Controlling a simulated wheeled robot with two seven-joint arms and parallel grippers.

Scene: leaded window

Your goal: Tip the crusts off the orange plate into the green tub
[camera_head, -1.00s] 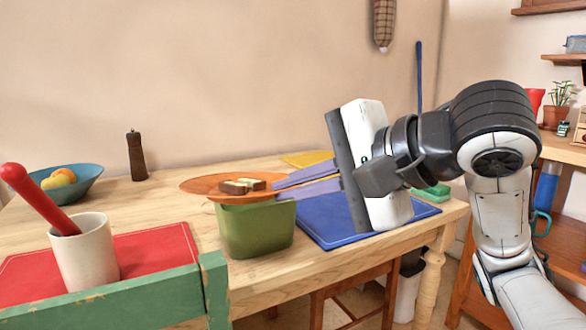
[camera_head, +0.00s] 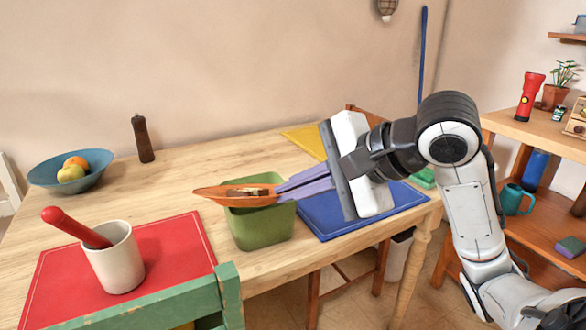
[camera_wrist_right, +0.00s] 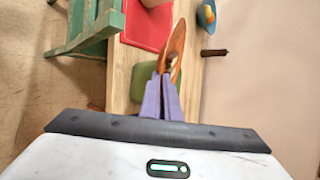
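The orange plate (camera_head: 212,195) is held over the green tub (camera_head: 262,230) and is tilted, so it shows as a narrow ellipse. The brown crusts (camera_head: 247,193) are still on it, partly hidden by its near rim. My right gripper (camera_head: 281,192) has its purple fingers closed on the plate's right edge. The right wrist view shows the plate (camera_wrist_right: 177,42) turned nearly edge-on at the fingertips, with a pale crust (camera_wrist_right: 172,63) on it. The green tub (camera_wrist_right: 142,82) is below, partly hidden by the fingers. The tub's inside is mostly hidden. My left gripper is out of view.
A white cup with a red-handled tool (camera_head: 115,265) stands on a red mat (camera_head: 170,250) at left. A blue fruit bowl (camera_head: 90,178) and a dark mill (camera_head: 143,140) stand behind. A blue mat (camera_head: 325,222) lies right of the tub. A green chair (camera_head: 232,295) is in front.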

